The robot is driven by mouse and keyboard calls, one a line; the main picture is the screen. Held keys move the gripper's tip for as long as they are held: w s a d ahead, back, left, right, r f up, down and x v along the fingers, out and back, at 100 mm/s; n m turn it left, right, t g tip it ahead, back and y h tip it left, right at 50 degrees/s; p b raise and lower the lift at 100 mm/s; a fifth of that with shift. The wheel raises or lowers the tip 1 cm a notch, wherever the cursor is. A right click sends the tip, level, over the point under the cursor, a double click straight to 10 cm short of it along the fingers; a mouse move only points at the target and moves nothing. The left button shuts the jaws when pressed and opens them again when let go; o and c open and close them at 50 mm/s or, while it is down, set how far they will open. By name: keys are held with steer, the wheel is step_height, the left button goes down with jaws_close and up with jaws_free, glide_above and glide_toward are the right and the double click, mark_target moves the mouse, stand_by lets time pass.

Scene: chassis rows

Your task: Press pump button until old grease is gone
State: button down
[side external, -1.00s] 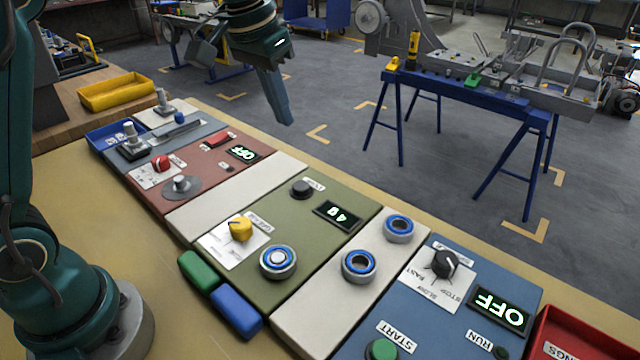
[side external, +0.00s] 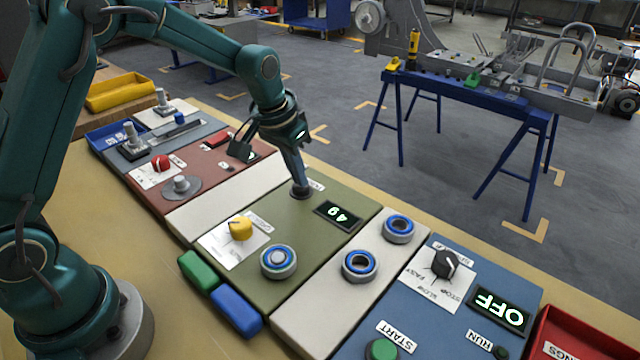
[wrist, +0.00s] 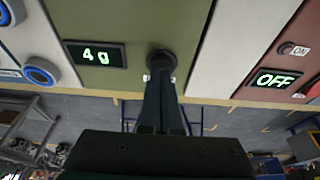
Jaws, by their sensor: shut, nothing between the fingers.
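The black round button (side external: 301,194) sits at the far edge of the green panel (side external: 318,232), beside a partly hidden white label. My gripper (side external: 299,184) is shut and empty, pointing down with its fingertips at the button. They look in contact, but I cannot tell whether the button is pressed in. The wrist view shows the dark button (wrist: 161,62) right at the tips of my gripper (wrist: 160,78). The display (wrist: 95,53) reads "4 g". A bearing (side external: 278,262) with a blue ring sits on the near part of the green panel.
A yellow knob (side external: 240,229) stands on a white dial plate on the green panel. Two blue-ringed bearings sit on the white panel to the right. The blue panel (side external: 450,322) has a black knob and an "OFF" display. Green and blue blocks lie at the near edge.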

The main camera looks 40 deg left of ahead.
mark_target(298, 188)
steer(key=shift+f, duration=0.1)
steer(key=shift+s+f, duration=0.15)
steer(key=shift+f, duration=1)
steer(key=shift+r, duration=0.1)
step_height(298, 188, up, 6)
steer(key=v, duration=0.8)
steer(key=shift+r, duration=0.2)
